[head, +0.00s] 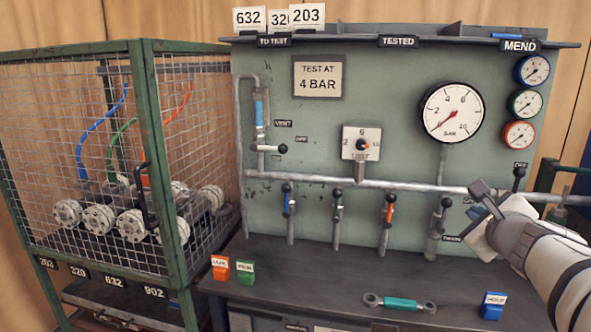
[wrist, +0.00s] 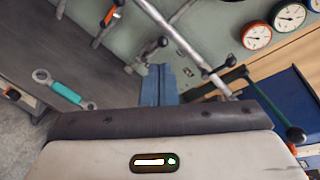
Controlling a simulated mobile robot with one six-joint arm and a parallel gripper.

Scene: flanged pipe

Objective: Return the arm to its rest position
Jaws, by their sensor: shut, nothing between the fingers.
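My gripper (head: 482,193) is at the right side in the head view, raised in front of the panel's lower right, with my pale arm reaching in from the right edge. In the wrist view its two blue-grey fingers (wrist: 158,84) lie together, with nothing visible between them. The gripper covers part of the right end of the horizontal pipe in the head view.
A test panel with a large gauge (head: 452,112) and several valve levers stands behind a dark bench (head: 350,275). A teal-handled wrench (head: 400,303) and a blue HOLD block (head: 493,306) lie on the bench. A green mesh cage (head: 150,110) stands left.

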